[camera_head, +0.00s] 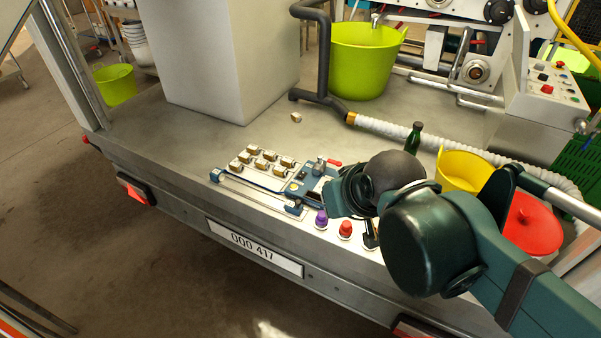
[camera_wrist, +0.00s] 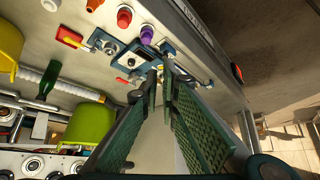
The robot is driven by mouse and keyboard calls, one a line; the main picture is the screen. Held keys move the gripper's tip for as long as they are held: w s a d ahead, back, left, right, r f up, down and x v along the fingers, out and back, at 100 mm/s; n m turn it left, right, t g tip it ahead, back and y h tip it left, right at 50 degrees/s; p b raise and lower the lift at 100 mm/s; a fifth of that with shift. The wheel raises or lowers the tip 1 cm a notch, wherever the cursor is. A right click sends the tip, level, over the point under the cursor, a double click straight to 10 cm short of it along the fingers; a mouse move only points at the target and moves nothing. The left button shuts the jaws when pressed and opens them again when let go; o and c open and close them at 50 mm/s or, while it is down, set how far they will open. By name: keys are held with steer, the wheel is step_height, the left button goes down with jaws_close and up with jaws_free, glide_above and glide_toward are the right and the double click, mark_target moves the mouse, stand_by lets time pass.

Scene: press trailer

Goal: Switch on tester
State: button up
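The tester appears to be the dark blue panel unit (camera_head: 306,186) with a small display and metal parts, lying on the trailer bed near its back edge. In the wrist view a blue panel (camera_wrist: 130,62) lies just past my fingertips, and they cover part of it. My gripper (camera_wrist: 160,75) is empty, its two green ribbed fingers running together until the tips almost meet. In the head view my dark green wrist covers the right end of the panel row, and the fingers are hidden. I cannot tell whether the tips touch the panel.
Purple (camera_head: 321,219) and red (camera_head: 345,229) knobs stand right of the panel. A tray of small blocks (camera_head: 262,168), a green bottle (camera_head: 413,138) and a yellow bucket (camera_head: 465,170) are around.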

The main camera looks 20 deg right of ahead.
steer(key=shift+n+g, duration=0.4)
steer(key=shift+w+d+r+p, duration=0.15)
steer(key=shift+w+r, duration=0.2)
steer(key=shift+w, duration=0.2)
steer(key=shift+w+a+r+p, duration=0.1)
steer(key=shift+w+r+p, duration=0.1)
steer(key=shift+w+r, duration=0.3)
steer(key=shift+w+d+r+p, duration=0.15)
steer(key=shift+w+r, duration=0.1)
steer(key=shift+w, duration=0.4)
jaws_close()
steer(key=w+d+n+g+p, duration=0.2)
steer(key=w+n+g+p, duration=0.3)
steer(key=w, duration=1.8)
steer(key=w+d+f+n+g+y+p, duration=0.1)
steer(key=w+f+n+g+p, duration=0.1)
steer(key=w+f, duration=0.9)
steer(key=shift+d+f+n+p, duration=0.25)
steer(key=shift+n+p, duration=0.35)
steer(key=shift+p, duration=0.3)
steer(key=shift+w, duration=0.1)
steer(key=shift+f, duration=0.15)
